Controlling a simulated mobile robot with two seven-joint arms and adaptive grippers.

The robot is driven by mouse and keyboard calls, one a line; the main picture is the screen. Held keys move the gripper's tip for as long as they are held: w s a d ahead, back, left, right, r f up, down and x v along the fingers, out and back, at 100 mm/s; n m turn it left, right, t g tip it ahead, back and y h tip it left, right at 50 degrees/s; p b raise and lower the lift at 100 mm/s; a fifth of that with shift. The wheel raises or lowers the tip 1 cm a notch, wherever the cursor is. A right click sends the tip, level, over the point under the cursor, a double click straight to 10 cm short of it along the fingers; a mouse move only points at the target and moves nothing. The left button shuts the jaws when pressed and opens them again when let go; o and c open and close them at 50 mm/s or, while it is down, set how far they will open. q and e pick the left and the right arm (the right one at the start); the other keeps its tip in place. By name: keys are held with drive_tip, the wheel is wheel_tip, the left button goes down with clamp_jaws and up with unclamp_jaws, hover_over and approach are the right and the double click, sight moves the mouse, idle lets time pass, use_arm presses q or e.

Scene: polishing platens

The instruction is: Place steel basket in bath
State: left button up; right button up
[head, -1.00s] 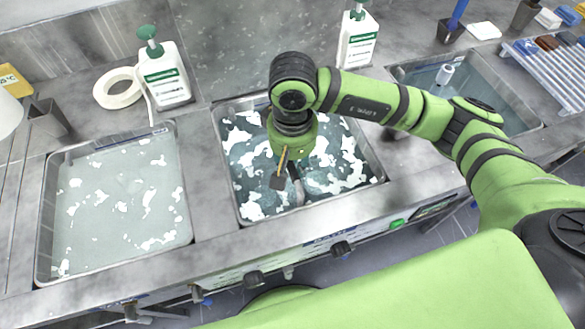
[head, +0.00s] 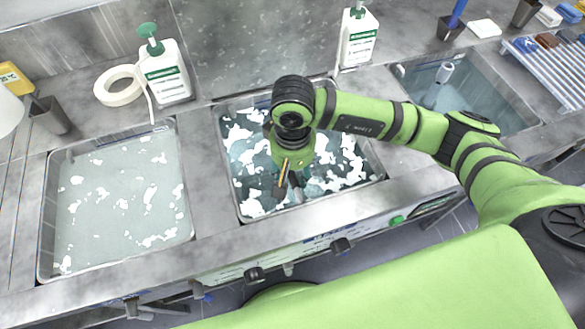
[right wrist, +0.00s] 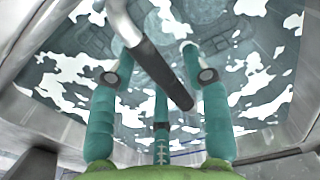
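My right gripper (head: 288,185) points down over the middle bath (head: 226,150), a steel tank with white foam patches on its water. In the right wrist view its teal fingers (right wrist: 160,80) are spread apart. A grey metal bar with a dark end, seemingly a handle (right wrist: 155,65), runs between them; I see no clear grip on it. The bar's lower part also shows beside the fingers in the head view (head: 296,186). A basket body is not clear; only blurred round shapes (right wrist: 200,25) show under the water. My left gripper is not in view.
A left bath (head: 45,215) with foam and a right bath (head: 530,105) flank the middle one. Pump bottles (head: 165,75) (head: 357,40) and a white tape roll (head: 118,86) stand along the back. A rack (head: 545,65) is at the far right.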

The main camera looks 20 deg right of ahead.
drive_tip(key=shift+r+p, duration=0.25)
drive_tip(key=shift+p, duration=0.05)
drive_tip(key=shift+w+r+b, duration=0.1)
drive_tip(key=shift+r+b, duration=0.2)
drive_tip(key=shift+r, duration=0.05)
wheel_tip(320, 180, up, 11)
drive_tip(key=b, duration=0.2)
drive_tip(key=shift+r, duration=0.1)
